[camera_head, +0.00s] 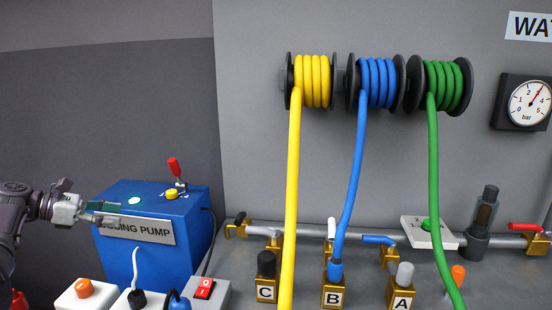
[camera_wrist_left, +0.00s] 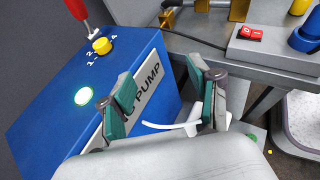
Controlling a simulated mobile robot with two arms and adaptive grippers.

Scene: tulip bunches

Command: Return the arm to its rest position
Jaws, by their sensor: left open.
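My left gripper (camera_head: 106,212) comes in from the left in the head view, in front of the blue cooling pump (camera_head: 190,230). In the left wrist view the two green-padded fingers (camera_wrist_left: 165,100) are spread apart with nothing held between them. The pump's blue case (camera_wrist_left: 55,125), its nameplate and its lit green button show beside and behind the fingers. Whether the gripper touches the pump cannot be told. My right gripper is in neither view.
Yellow (camera_head: 293,190), blue (camera_head: 352,180) and green (camera_head: 433,170) hoses hang from wall reels over a pipe with valves. A red switch box (camera_head: 205,290), an orange-button box (camera_head: 82,292) and a white cable (camera_head: 135,268) lie near the pump. The grey wall at upper left is clear.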

